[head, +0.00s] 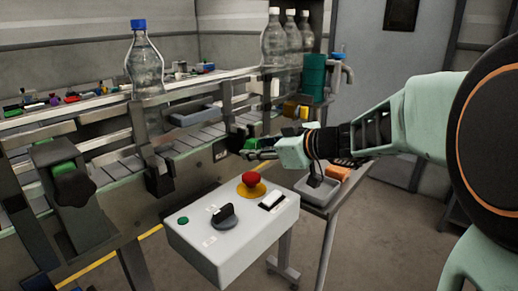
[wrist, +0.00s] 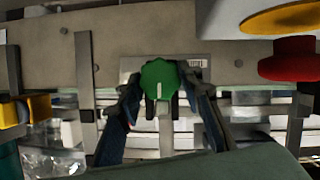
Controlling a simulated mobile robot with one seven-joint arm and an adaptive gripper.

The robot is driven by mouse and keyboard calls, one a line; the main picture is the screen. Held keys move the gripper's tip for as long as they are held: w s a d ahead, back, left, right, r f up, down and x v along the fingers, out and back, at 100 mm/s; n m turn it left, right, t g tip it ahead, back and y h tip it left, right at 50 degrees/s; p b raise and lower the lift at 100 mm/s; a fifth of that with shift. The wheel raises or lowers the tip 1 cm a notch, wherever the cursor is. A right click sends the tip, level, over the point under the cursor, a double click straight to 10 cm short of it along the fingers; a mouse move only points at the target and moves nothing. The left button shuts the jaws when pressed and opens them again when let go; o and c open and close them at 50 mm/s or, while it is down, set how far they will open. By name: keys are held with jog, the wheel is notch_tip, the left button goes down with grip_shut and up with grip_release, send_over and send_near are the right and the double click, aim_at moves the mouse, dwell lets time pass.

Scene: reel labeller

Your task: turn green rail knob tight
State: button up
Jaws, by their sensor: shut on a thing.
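The green rail knob (wrist: 160,73) is in the middle of the wrist view, round with a lobed edge and a white line pointing down in the picture. My gripper (wrist: 160,88) has one finger on each side of it and is shut on it. In the head view my gripper (head: 258,152) reaches from the right to the conveyor's side rail. There the knob is mostly hidden by the fingers and the dark bracket.
A grey control box (head: 232,236) with a red mushroom button (head: 253,180) and black selector stands below my gripper. A bottle with a blue cap (head: 145,62) stands on the conveyor. A side table with a grey tray (head: 318,191) is below my wrist.

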jog(key=shift+b, duration=0.3)
jog(key=shift+w+d+f+m+g+y, duration=0.25)
jog(key=shift+m+y, duration=1.3)
jog(key=shift+m, duration=2.4)
jog(key=shift+s+a+m+g+y, duration=0.1)
jog(key=shift+m+g+y, duration=0.25)
jog(key=shift+m+y, duration=2.45)
jog(key=shift+w+d+f+m+g+y, duration=0.15)
jog(key=shift+m+g+y, duration=0.2)
jog(key=shift+m, duration=4.8)
jog(key=shift+a, duration=0.1)
jog(key=o, duration=1.2)
jog(key=shift+f, duration=0.1)
jog(key=shift+c, duration=0.2)
